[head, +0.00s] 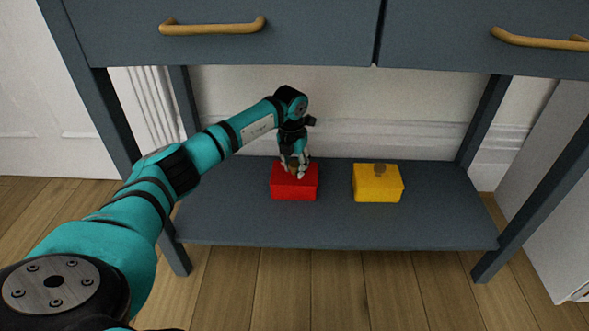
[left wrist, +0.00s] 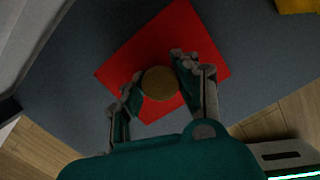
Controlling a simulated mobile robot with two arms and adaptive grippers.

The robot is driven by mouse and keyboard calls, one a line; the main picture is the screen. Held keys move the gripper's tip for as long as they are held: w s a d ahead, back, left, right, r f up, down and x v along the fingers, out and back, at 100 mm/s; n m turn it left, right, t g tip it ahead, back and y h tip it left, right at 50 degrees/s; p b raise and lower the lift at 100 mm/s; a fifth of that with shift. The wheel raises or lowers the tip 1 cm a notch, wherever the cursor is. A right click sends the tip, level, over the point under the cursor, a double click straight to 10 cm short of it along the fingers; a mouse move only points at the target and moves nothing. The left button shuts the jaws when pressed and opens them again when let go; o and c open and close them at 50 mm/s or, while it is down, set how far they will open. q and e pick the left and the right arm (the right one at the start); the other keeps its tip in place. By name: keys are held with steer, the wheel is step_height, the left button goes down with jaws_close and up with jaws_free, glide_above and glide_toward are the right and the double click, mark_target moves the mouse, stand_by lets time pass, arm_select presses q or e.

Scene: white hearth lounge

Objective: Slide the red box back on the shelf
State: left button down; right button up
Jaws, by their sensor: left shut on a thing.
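The red box (head: 295,188) sits on the grey-blue lower shelf (head: 330,228), left of the middle. My left gripper (head: 295,172) reaches down from above to the top of the red box. In the left wrist view, its fingers (left wrist: 158,86) are shut on a round brown knob (left wrist: 160,83) on top of the red box (left wrist: 205,48). The box's underside is hidden. My right gripper is in neither view.
A yellow box (head: 377,184) with a similar knob stands to the right on the same shelf, with a gap between the boxes. Drawers with wooden handles (head: 212,27) overhang the shelf. Table legs (head: 535,195) bound it at the sides. Shelf in front of the boxes is bare.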

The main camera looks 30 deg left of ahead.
mark_target(292, 167)
arm_select(q)
steer(key=c, duration=0.9)
jaws_free()
step_height(292, 167, up, 12)
steer(key=s, duration=0.1)
steer(key=shift+s, duration=0.2)
